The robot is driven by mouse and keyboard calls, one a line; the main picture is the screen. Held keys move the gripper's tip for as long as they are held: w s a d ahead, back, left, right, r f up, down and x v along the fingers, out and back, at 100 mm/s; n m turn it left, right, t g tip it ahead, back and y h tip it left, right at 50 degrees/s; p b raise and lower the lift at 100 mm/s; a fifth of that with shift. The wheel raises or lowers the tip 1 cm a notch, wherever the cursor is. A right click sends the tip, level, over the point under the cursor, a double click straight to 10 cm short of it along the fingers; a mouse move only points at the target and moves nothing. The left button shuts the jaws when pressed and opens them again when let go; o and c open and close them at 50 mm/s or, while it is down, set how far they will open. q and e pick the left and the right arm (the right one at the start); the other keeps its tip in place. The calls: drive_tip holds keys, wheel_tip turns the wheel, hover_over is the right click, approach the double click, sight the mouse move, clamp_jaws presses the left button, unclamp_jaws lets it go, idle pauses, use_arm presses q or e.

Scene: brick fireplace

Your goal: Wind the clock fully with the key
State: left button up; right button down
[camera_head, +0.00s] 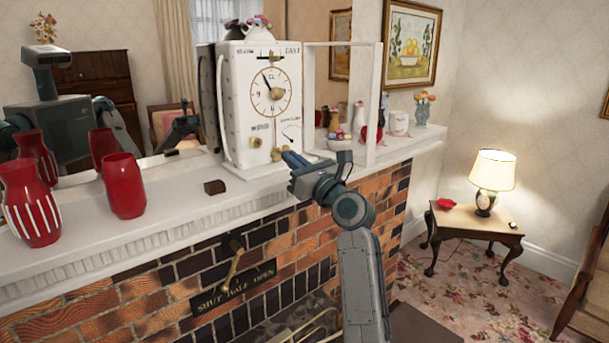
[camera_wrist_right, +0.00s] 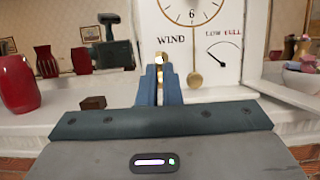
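The white clock (camera_head: 262,85) stands on the mantel with its glass door (camera_head: 342,75) swung open to the right. A small brass key or knob (camera_head: 256,142) sits on its face below the word WIND. My right gripper (camera_head: 291,158) is in front of the clock's lower part, its fingers pointing at the face. In the wrist view a narrow gap shows between the fingertips (camera_wrist_right: 159,68), with brass (camera_wrist_right: 159,58) in line with the gap; the head view shows the fingers apart from the key. A brass pendulum bob (camera_wrist_right: 194,80) hangs just right of the fingers. My left gripper is out of direct view.
Red vases (camera_head: 123,185) and a small brown block (camera_head: 215,187) are on the white mantel (camera_head: 175,190) left of the clock. Cups and figures (camera_head: 398,123) stand to its right. A mirror behind reflects my body. A lamp table (camera_head: 470,222) is far right.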

sight(279, 149)
drive_tip(key=w+a+b, duration=0.1)
drive_tip(key=w, duration=0.1)
drive_tip(key=w+a+b, duration=0.2)
drive_tip(key=shift+f, duration=0.15)
drive_tip(key=shift+w+r+p, duration=0.15)
drive_tip(key=shift+r+p, duration=0.25)
drive_tip(key=shift+p, duration=0.3)
drive_tip(key=shift+d+f+p, duration=0.1)
drive_tip(key=shift+f+p, duration=0.05)
drive_tip(key=shift+p, duration=0.15)
drive_tip(key=shift+s+d+p, duration=0.25)
drive_tip(key=shift+s+d, duration=0.1)
drive_tip(key=shift+s, duration=0.2)
drive_tip(key=shift+s+d+p, duration=0.25)
drive_tip(key=shift+s+d, duration=0.1)
drive_tip(key=shift+s, duration=0.2)
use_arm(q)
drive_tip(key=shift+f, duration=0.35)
use_arm(e)
drive_tip(key=shift+w+a+f, duration=0.1)
drive_tip(key=shift+a, duration=0.05)
